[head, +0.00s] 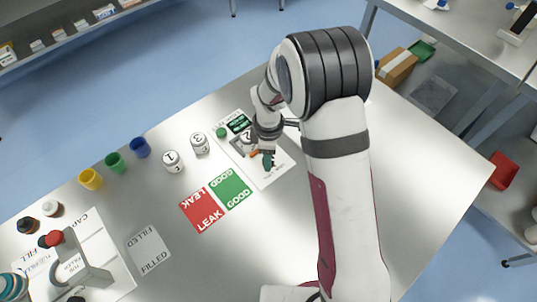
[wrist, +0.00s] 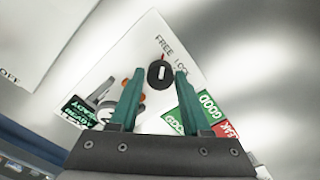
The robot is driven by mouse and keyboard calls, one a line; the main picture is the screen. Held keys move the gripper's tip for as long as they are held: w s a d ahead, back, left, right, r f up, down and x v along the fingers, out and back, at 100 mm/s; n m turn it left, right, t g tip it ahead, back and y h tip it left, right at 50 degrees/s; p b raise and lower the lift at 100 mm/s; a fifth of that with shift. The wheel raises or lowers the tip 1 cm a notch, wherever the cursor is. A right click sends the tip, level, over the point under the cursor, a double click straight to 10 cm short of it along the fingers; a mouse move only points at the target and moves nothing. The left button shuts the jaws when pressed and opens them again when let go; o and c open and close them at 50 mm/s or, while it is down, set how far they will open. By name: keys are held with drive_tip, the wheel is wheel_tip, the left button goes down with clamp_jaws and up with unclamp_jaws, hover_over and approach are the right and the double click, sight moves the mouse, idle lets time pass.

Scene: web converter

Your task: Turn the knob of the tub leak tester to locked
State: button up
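The tub leak tester is a white panel (head: 274,172) under my gripper in the head view; it also fills the middle of the wrist view (wrist: 150,45). Its knob (wrist: 160,74) is black with a white bar and a small red mark at its upper end. The words FREE and LOCK are printed beside the knob, LOCK to the right. My gripper (wrist: 158,73) is open, with teal fingers on either side of the knob and visible gaps to it. In the head view my gripper (head: 268,160) hides the knob.
Red LEAK (head: 202,209) and green GOOD (head: 230,189) mats lie in front. The table's right side is clear.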

clamp_jaws()
drive_tip(key=shift+m, duration=0.4)
drive_tip(key=m, duration=1.1)
drive_tip(key=shift+m, duration=2.1)
